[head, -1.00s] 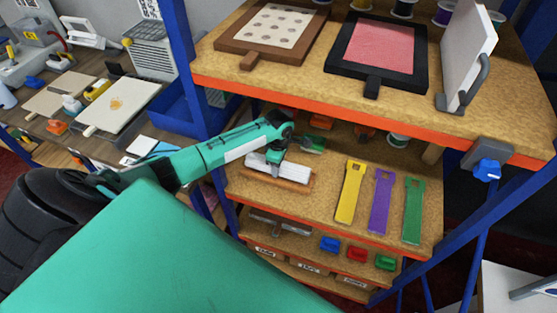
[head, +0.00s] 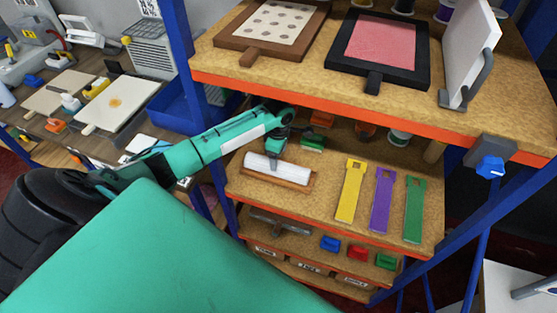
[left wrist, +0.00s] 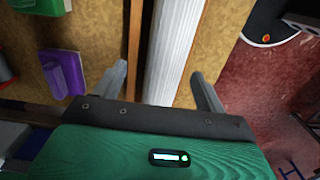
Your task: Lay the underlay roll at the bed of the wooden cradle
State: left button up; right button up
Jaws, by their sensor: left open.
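The underlay roll (head: 290,172), a white ribbed cylinder, lies lengthwise in the wooden cradle (head: 300,186) on the middle shelf. The cradle is a low brown wooden holder whose rim shows along the roll's front. My left gripper (head: 276,157) is open just above and behind the roll's middle. In the left wrist view the roll (left wrist: 174,50) runs between the two spread fingers of the left gripper (left wrist: 160,75), with a gap on each side. The cradle's brown edge (left wrist: 135,50) shows beside it. My right gripper is out of view.
Yellow (head: 350,190), purple (head: 381,200) and green (head: 413,208) strips lie right of the cradle. A green item (head: 312,142) sits behind it. The upper shelf's orange edge (head: 350,105) overhangs close to my left arm. A blue post (head: 187,70) stands at left.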

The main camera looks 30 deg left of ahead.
aim_at(279, 162)
pick_arm(q)
notch_tip(279, 162, up, 8)
jog(key=b, duration=0.1)
jog(key=shift+d+f, duration=0.1)
dwell(0.5)
